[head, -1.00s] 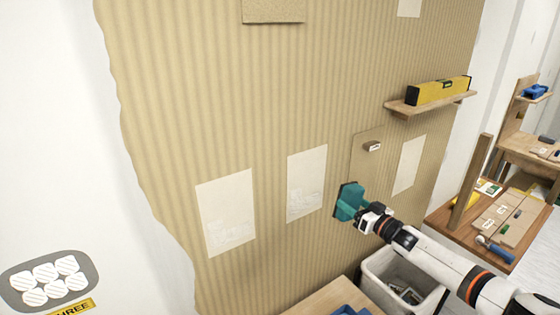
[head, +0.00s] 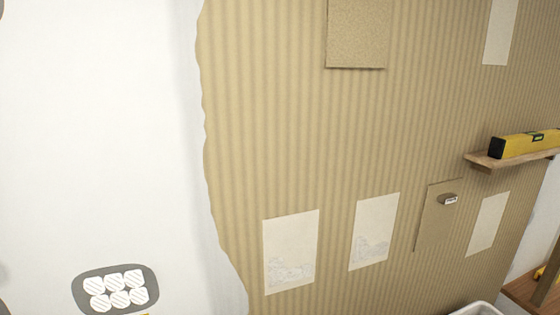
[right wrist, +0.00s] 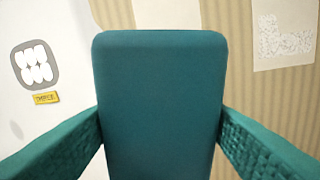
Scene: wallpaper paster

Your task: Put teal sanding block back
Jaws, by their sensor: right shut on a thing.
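The teal sanding block (right wrist: 160,100) fills the middle of the right wrist view. My right gripper (right wrist: 160,135) is shut on it, with a textured teal finger on each side. Behind the block, the right wrist view shows the wall and part of the striped wallpaper. In the head view neither the block nor either gripper shows. My left gripper is in no view.
Striped tan wallpaper (head: 300,150) with pale patches (head: 290,250) covers the wall. A small shelf (head: 483,161) with a yellow level (head: 525,144) juts out at the right. A grey plaque (head: 90,293) is on the bare white wall. A white bin (head: 478,309) shows at the bottom edge.

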